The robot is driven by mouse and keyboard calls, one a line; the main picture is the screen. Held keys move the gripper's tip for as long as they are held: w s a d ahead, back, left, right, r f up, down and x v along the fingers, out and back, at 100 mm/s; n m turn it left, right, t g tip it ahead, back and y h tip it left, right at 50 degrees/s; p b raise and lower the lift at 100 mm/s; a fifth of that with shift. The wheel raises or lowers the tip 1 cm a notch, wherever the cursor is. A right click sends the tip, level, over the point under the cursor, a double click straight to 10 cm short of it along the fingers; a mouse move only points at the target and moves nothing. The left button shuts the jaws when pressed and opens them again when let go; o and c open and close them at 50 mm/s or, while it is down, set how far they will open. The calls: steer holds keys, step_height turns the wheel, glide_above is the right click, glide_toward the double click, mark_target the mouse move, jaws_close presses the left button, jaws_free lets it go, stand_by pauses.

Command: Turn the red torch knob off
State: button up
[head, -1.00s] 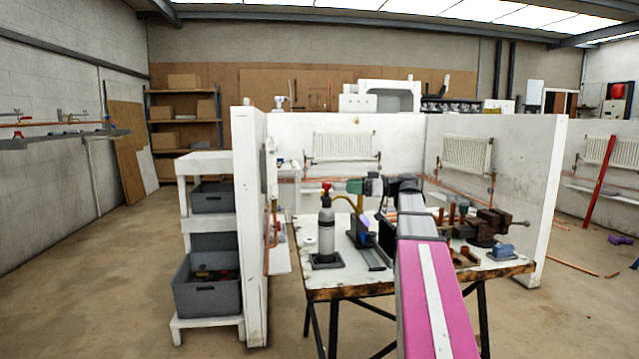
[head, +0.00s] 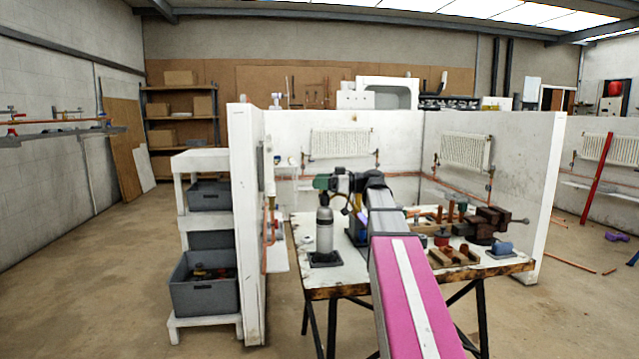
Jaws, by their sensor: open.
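The torch is a grey bottle (head: 325,232) standing upright in a dark holder at the left of the workbench. Its red knob does not show now; my gripper covers the top of the bottle. My gripper (head: 321,182), with a teal-green end, is right at the torch's head, pointing left. Its jaws are open, but the fingers are too small to make out clearly. I cannot tell whether they touch the knob or are apart from it.
The white workbench (head: 312,278) has worn brown edges. A dark vise (head: 490,222), wooden blocks with copper fittings (head: 453,256) and a blue item (head: 502,248) sit at its right. White partition walls (head: 245,200) with radiators surround it. Grey bins (head: 205,285) stand left.

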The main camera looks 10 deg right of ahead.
steer(key=shift+a, duration=0.2)
steer(key=c, duration=0.9)
steer(key=shift+m+t, duration=0.4)
steer(key=shift+t, duration=0.2)
steer(key=m+t+h, duration=0.1)
steer(key=m+t, duration=0.1)
steer(key=t, duration=0.1)
steer(key=shift+w+h, duration=0.1)
steer(key=shift+h, duration=0.2)
steer(key=shift+w+d+m+t+h, duration=0.15)
steer(key=shift+m+t+h, duration=0.65)
steer(key=shift+t, duration=0.2)
steer(key=shift+w+d+m+t+h, duration=0.1)
steer(key=shift+w+m+t+h, duration=0.05)
steer(key=shift+m+t+h, duration=0.75)
